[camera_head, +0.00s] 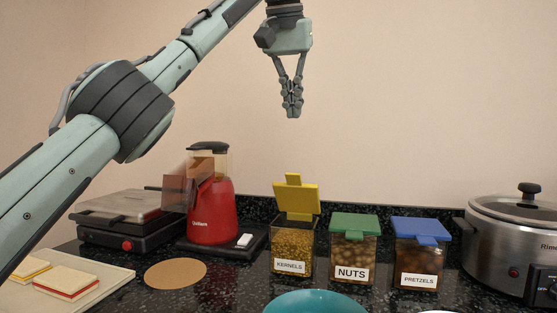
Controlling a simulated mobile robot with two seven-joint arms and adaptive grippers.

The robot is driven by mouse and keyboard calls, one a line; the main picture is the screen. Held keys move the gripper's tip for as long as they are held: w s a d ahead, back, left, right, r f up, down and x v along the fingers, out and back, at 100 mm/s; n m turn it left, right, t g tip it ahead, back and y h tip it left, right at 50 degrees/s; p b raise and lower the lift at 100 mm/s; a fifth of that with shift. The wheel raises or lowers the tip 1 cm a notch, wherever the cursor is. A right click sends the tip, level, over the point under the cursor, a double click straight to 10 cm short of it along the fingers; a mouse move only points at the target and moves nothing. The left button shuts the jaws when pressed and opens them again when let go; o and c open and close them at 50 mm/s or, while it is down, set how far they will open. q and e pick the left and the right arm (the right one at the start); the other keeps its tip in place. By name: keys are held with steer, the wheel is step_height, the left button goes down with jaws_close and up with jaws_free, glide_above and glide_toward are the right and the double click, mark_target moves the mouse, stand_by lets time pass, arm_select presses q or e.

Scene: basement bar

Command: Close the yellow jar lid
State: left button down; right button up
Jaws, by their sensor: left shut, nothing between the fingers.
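The yellow jar lid (296,197) stands tilted up and open at the back of the clear jar labelled KERNELS (291,247). The jar stands upright on the dark counter and holds yellow kernels. My left gripper (292,114) is shut and empty, pointing down in the air above the jar, clear of the lid. My left arm comes in from the left. My right gripper is not in view.
A NUTS jar with a green lid (355,224) and a PRETZELS jar with a blue lid (422,229) stand to the right, both lids down. A red machine (211,210) and a grill (127,222) stand left. A steel cooker (515,245) is far right. A teal bowl (316,303) is in front.

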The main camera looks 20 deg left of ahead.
arm_select(q)
glide_above(293, 178)
steer(key=w, duration=0.4)
step_height(293, 178, down, 9)
steer(key=shift+s+a+r, duration=0.1)
steer(key=shift+s+f, duration=0.9)
steer(key=shift+s, duration=0.1)
steer(key=shift+s+f, duration=0.35)
steer(key=shift+s, duration=0.05)
steer(key=shift+s+f, duration=0.1)
steer(key=shift+s, duration=0.05)
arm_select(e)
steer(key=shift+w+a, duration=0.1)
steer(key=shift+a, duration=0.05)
arm_select(q)
steer(key=shift+f, duration=0.2)
